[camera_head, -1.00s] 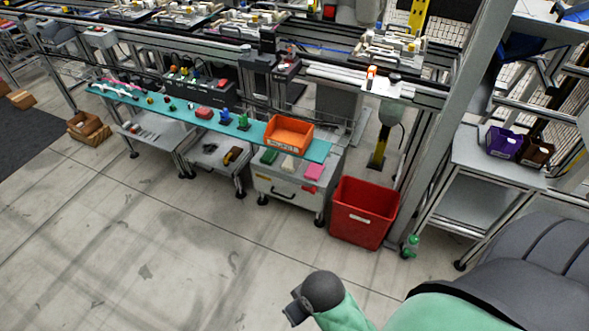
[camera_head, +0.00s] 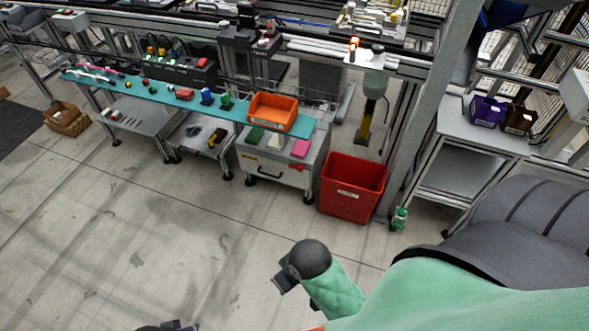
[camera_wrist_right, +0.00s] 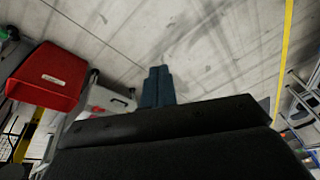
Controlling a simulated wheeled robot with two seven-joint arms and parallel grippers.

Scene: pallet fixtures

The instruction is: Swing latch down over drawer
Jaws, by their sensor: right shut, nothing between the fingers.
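The grey cabinet (camera_head: 255,178) with the drawer stands under the right end of the teal-topped bench. Its drawer front (camera_head: 268,172) has a dark handle and looks closed. A small red part (camera_head: 296,167), seemingly the latch, sits at the right of the drawer front; its exact angle is too small to tell. In the right wrist view the cabinet (camera_wrist_right: 120,101) shows behind my gripper, with a bit of red at its left. My right gripper (camera_wrist_right: 158,70) is shut and empty, apart from the cabinet.
A red bin (camera_head: 352,188) stands right of the cabinet and also shows in the right wrist view (camera_wrist_right: 48,78). An orange bin (camera_head: 273,111) sits on the teal bench top (camera_head: 140,88). A green bottle (camera_head: 399,218) stands near the post. The floor before the cabinet is clear.

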